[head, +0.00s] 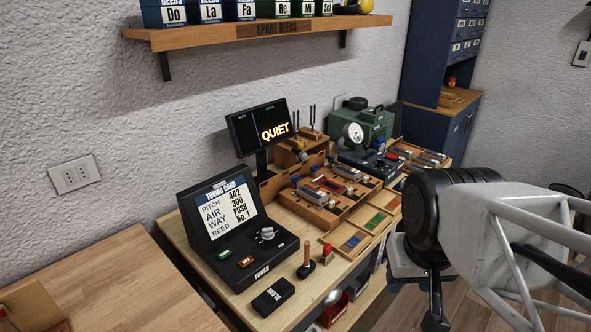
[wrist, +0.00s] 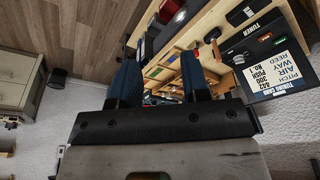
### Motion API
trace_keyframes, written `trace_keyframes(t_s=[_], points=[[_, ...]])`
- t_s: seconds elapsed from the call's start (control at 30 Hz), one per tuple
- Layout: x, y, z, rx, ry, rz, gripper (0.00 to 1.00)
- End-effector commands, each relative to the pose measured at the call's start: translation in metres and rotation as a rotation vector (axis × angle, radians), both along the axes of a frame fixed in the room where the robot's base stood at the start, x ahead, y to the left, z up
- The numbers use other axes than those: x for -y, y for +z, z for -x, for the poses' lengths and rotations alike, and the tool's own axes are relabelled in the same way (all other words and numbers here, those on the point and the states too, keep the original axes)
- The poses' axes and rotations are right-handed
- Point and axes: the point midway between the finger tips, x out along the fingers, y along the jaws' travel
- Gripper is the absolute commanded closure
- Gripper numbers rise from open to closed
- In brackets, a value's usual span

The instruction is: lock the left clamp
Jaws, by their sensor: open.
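A wooden tray (head: 312,213) with small metal, red and blue fittings lies mid-bench in the head view. The fingers partly hide the bench in the wrist view.
A black tuner console (head: 262,238) with a card stands at the bench's near left, a QUIET display (head: 262,127) behind it. A green machine with a gauge (head: 352,134) stands farther back. A stamp (head: 306,262) and red-topped part (head: 327,254) stand near the front edge.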

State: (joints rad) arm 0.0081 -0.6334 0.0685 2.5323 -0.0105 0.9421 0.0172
Motion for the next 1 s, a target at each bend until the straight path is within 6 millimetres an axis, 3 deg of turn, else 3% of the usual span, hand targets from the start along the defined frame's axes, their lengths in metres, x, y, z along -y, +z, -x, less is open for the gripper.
trace_keyframes(t_s=[0.03,0.13,0.27,0.47,1.0], points=[[0.0,0.0,0.0,0.0,0.0,0.0,0.53],[0.0,0.001,-0.001,0.0,0.001,0.0,0.38],[-0.001,0.003,-0.007,-0.003,0.009,0.001,0.38],[-0.003,0.014,-0.032,-0.013,0.042,0.007,0.38],[-0.02,0.044,-0.151,-0.06,0.196,0.03,0.38]])
